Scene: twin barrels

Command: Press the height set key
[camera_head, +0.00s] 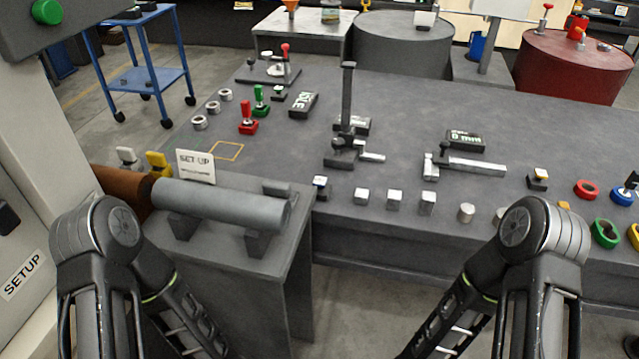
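No key is clearly marked as the height set key. Small dark blocks with pale tops, which look like keys, are near the table's front edge (320,187), at the right (537,178) and at the back left (279,93). I cannot tell which one sets the height. My left and right arms show at the lower left and lower right, with their links running out of the bottom edge. Neither gripper shows.
A grey cylinder (222,202) lies on a stand in front of the table, beside a SET-UP sign (196,166). A caliper (465,164) lies right of the gauge, near a "0 mm" display (465,140). Metal blocks (394,199) line the front edge. Open tabletop lies between.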

